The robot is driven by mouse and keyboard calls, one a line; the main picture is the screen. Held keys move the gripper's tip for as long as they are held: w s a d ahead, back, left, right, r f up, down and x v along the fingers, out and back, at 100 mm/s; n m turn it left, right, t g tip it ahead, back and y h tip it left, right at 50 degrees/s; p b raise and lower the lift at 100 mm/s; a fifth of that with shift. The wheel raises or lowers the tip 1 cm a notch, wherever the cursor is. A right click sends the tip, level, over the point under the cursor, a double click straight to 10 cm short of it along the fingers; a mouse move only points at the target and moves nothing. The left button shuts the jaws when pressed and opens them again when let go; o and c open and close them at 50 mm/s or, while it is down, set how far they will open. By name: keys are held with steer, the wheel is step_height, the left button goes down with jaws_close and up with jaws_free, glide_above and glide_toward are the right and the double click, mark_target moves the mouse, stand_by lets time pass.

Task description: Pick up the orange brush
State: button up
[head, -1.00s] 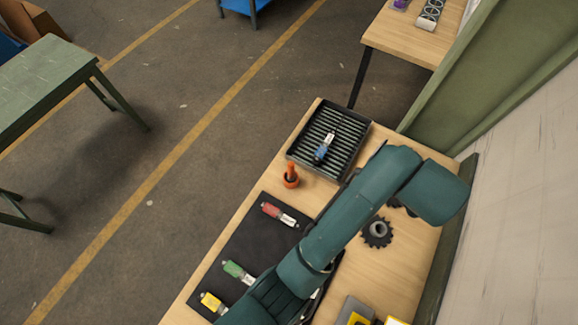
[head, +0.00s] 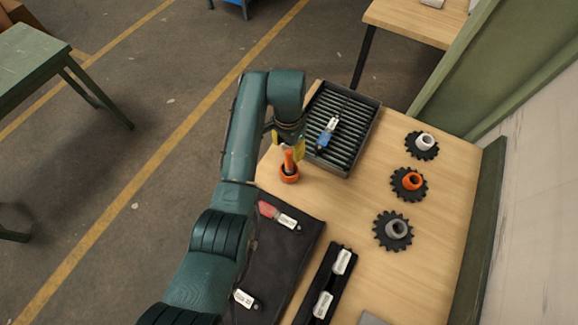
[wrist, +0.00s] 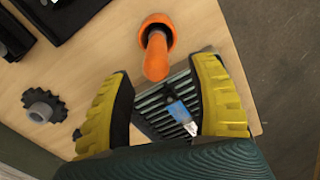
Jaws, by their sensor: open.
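The orange brush (head: 289,160) stands upright in a round orange holder (head: 289,176) on the wooden bench, just in front of the ribbed tray. In the wrist view the brush handle (wrist: 156,57) points up toward the camera from its orange holder (wrist: 157,30). My gripper (head: 288,145) is open, its yellow fingers just above the brush in the head view.
A black ribbed tray (head: 352,160) with a blue-labelled bottle (head: 325,138) stands close behind the brush. A dark mat (head: 283,262) with a red bottle (head: 268,210) lies in front.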

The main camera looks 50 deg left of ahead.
mark_target(289, 161)
steer(key=f, duration=0.7)
steer(key=shift+d+f+b, duration=0.2)
steer(key=shift+b, duration=0.15)
jaws_close()
